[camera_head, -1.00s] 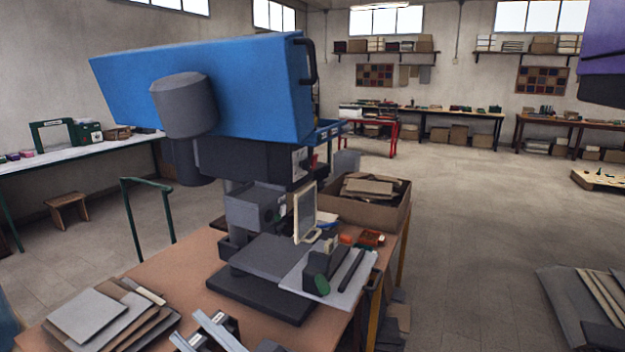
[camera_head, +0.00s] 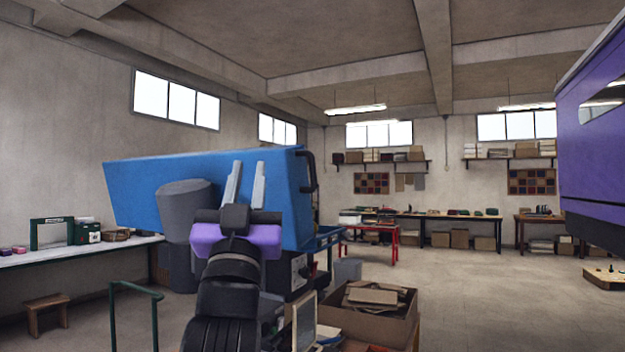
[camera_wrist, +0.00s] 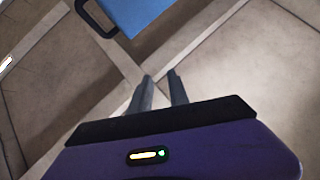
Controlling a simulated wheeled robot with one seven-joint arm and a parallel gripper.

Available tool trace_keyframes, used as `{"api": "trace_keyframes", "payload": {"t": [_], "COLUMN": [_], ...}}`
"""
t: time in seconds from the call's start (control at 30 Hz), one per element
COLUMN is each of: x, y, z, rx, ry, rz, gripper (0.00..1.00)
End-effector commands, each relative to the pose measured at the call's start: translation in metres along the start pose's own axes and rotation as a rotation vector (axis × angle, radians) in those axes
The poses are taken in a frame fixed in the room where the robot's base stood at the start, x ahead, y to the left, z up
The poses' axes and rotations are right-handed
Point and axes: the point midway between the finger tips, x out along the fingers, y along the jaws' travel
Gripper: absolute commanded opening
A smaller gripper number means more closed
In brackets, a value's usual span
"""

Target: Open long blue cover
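The long blue cover (camera_head: 135,195) sits on top of the machine in the head view, closed down over its dark body. Its black handle (camera_head: 309,172) is on the right end. The handle also shows at the top left of the wrist view (camera_wrist: 98,18), next to a corner of the blue cover (camera_wrist: 135,12). My gripper (camera_head: 246,170) is raised in front of the cover, left of the handle in the head view. Its two fingers are apart with nothing between them, and they also show in the wrist view (camera_wrist: 160,82).
A grey cylinder (camera_head: 180,200) juts from the cover's near side. A cardboard box (camera_head: 385,318) of sheets stands at lower right, and a green rail (camera_head: 135,287) at lower left. A purple body (camera_head: 595,130) hangs at the right edge.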

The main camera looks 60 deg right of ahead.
Motion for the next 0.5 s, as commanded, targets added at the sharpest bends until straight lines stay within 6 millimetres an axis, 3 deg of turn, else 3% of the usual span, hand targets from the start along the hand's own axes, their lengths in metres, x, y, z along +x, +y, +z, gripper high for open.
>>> {"api": "trace_keyframes", "payload": {"t": [0.1, 0.23, 0.4, 0.5], "x": [0.030, 0.052, 0.062, 0.055], "y": [0.031, 0.061, 0.086, 0.086], "z": [0.005, 0.020, 0.053, 0.072], "rx": [-0.016, -0.051, -0.142, -0.226], "ry": [-0.080, -0.189, -0.355, -0.430], "rz": [0.117, 0.211, 0.279, 0.271], "gripper": [0.22, 0.22, 0.22, 0.22]}}
